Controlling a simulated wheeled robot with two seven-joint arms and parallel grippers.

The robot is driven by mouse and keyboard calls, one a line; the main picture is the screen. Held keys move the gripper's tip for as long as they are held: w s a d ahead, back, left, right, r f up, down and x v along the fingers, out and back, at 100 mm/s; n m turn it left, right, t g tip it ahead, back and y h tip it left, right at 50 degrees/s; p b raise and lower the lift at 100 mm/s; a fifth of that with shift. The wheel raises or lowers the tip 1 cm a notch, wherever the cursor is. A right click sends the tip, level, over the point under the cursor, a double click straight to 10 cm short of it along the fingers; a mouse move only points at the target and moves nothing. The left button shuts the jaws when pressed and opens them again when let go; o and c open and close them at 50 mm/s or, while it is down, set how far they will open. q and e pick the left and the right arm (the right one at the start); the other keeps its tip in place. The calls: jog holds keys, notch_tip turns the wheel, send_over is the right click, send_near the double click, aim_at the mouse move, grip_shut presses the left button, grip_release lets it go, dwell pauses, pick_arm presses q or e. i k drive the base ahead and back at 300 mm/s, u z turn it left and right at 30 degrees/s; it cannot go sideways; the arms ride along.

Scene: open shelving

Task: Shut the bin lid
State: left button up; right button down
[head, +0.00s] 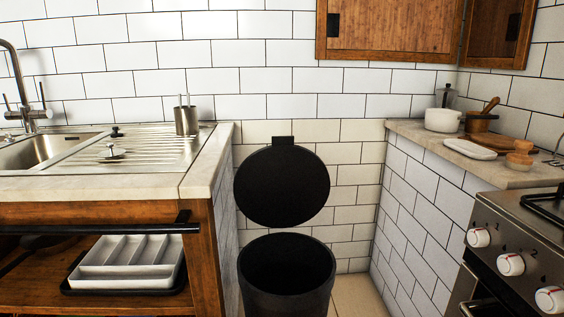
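The black bin (286,300) stands on the floor in the gap between the sink counter and the stove-side counter. Its top is open and the inside is dark. The round black lid (282,187) stands raised above and behind the bin's opening, tilted up with its flat face toward me. A small tab (283,141) sticks up from the lid's top edge. The hinge between lid and bin cannot be made out. Neither of my grippers is in view.
The sink counter (206,178) with a dark rail (100,229) along its front borders the bin on the left. The right counter (515,177) holds pots and boards, with the stove (520,250) in front. Wooden cabinets (390,28) hang above. A narrow floor strip (356,295) shows right of the bin.

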aim_at(283, 184)
jog(key=u, duration=4.15)
jog(key=i, duration=0.1)
jog(key=z, duration=3.1)
jog(key=i, duration=0.85)
jog(key=z, duration=0.2)
